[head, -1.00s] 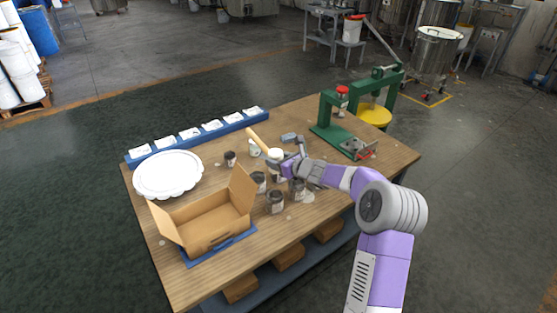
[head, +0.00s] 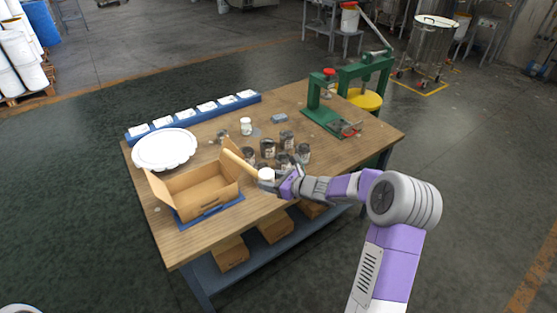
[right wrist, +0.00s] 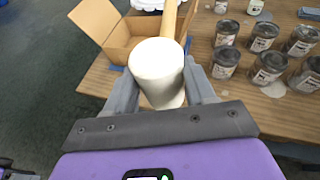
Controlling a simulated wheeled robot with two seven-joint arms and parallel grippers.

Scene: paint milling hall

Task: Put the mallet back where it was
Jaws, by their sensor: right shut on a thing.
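The mallet has a white head (head: 266,174) and a pale wooden handle (head: 236,157). My right gripper (head: 284,184) is shut on the mallet's head, near the table's front edge and right of the open cardboard box. In the right wrist view the white head (right wrist: 157,65) sits between the two fingers, and the handle (right wrist: 168,20) points away past the box. The handle's far end is out of that view. My left gripper is not in view.
The open cardboard box (head: 205,207) stands on the wooden table (head: 170,245). Several dark cans (head: 286,139) stand close behind and beside my gripper.

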